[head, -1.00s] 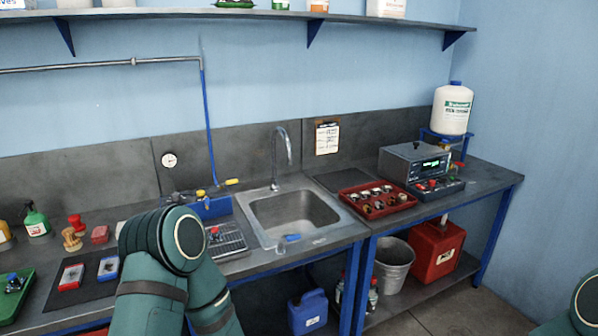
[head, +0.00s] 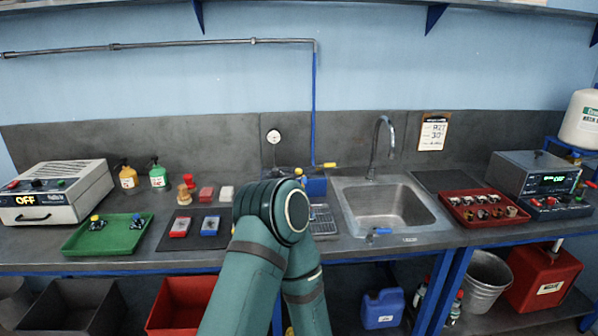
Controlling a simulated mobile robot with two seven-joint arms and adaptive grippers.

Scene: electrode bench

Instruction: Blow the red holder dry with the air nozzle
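The air nozzle seems to be the yellow-handled piece (head: 326,165) at the lower end of the blue hose (head: 314,105) on the wall, left of the faucet. I cannot make out the red holder for certain; my arm covers part of the bench. A grey drain rack (head: 322,221) shows partly beside my arm, left of the sink. On the dark mat lie a red-framed block (head: 181,227) and a blue-framed block (head: 210,226). My bent green arm rises mid-picture and hides whatever its gripper does. Neither gripper shows.
The sink (head: 388,207) with its faucet (head: 380,140) is right of my arm. Right of it stand a red tray (head: 479,217) of small parts and a grey meter. At the left are a green tray (head: 70,241), bottles and a box reading OFF (head: 52,193).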

